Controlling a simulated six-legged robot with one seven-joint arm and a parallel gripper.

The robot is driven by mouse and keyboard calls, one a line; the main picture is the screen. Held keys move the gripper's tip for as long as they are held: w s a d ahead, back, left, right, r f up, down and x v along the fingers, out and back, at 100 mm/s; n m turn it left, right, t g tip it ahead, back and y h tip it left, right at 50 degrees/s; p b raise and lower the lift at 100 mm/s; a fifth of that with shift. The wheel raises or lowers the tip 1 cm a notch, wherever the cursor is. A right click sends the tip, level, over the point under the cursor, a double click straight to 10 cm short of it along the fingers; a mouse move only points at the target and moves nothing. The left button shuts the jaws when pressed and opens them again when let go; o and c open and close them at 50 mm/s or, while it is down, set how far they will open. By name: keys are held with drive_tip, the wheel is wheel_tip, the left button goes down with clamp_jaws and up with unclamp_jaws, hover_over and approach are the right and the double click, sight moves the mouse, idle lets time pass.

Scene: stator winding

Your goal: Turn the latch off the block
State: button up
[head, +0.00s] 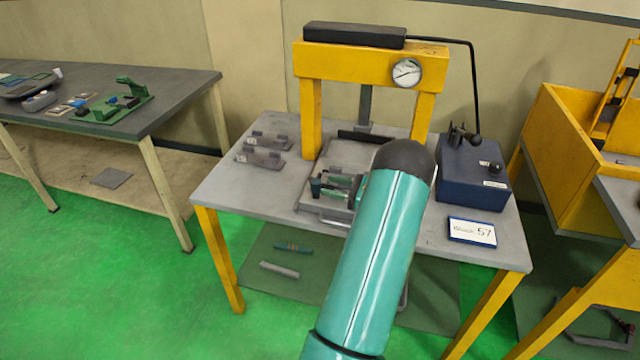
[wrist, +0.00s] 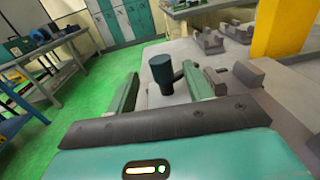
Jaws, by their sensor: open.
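In the wrist view my gripper (wrist: 165,85) is open, with one green finger on each side of a dark teal upright cylinder (wrist: 161,70). A short bar angles off the cylinder to the right; this looks like the latch. I cannot tell whether the fingers touch it. A grey stepped piece (wrist: 250,74) lies just right of the right finger; it may be part of the block. In the head view my gripper (head: 335,185) is at the left front of the grey plate (head: 335,155) under the yellow press. My arm hides much of the plate, and the block is not clear there.
The yellow press frame (head: 350,63) with a gauge (head: 407,72) stands behind. Two grey fixtures (head: 265,148) sit on the table (head: 222,193) to the left. A blue box (head: 470,175) with a lever and a "57" sign (head: 472,232) are on the right.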

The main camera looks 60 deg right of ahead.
drive_tip(key=s, duration=0.5)
drive_tip(key=s+d, duration=0.1)
drive_tip(key=s, duration=0.2)
drive_tip(key=shift+c, duration=0.2)
